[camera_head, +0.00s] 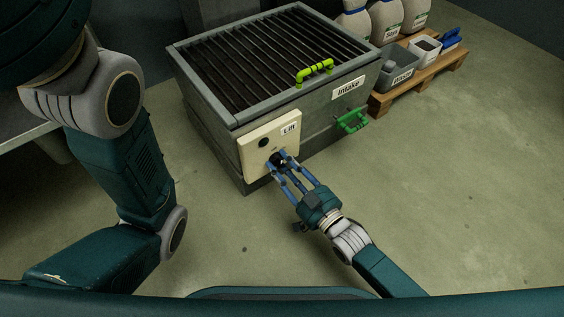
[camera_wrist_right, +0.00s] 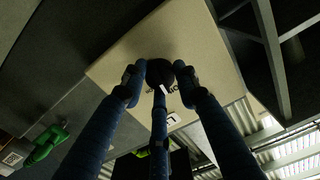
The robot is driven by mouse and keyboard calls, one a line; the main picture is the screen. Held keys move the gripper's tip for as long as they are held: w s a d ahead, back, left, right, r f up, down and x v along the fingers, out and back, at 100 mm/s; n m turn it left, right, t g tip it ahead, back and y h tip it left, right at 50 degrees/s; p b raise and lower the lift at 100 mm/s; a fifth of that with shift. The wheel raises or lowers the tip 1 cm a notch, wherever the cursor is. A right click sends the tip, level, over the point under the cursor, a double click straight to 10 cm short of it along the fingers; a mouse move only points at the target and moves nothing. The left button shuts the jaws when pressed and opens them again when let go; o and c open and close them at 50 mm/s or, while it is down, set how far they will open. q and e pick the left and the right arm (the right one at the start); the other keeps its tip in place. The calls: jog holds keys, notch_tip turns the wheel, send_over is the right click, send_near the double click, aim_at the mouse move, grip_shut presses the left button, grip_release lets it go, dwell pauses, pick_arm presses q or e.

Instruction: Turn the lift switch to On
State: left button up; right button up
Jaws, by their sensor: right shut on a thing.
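The lift switch is a dark round knob (camera_head: 277,158) on a cream panel (camera_head: 252,156) labelled "Lift", on the front of the intake box. My right gripper (camera_head: 283,165) reaches the panel with its blue fingers closed around the knob. In the right wrist view the dark knob (camera_wrist_right: 159,70) sits between the fingertips of the right gripper (camera_wrist_right: 160,82), with a small white mark by it. The fingers partly cover the lettering around the knob, so its setting cannot be read. My left arm shows at the left, but its gripper is out of view.
The intake box (camera_head: 217,121) has a dark slatted top, a lime handle (camera_head: 315,71) and a green handle (camera_head: 352,121). The floor at right is clear.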

jog(key=shift+r+m+p, duration=0.15)
jog(key=shift+m+p, duration=0.5)
jog(key=shift+m, duration=0.15)
jog(key=m+p, duration=0.1)
jog(key=m, duration=0.1)
jog(key=shift+m, duration=0.4)
jog(key=m+p, duration=0.1)
jog(key=m, duration=0.1)
jog(key=shift+m, duration=0.3)
jog(key=shift+f+m+p, duration=0.2)
jog(key=shift+m+p, duration=0.1)
jog(key=shift+m, duration=1.4)
jog(key=o, duration=1.2)
jog(key=shift+c, duration=0.2)
jog(key=v, duration=1.2)
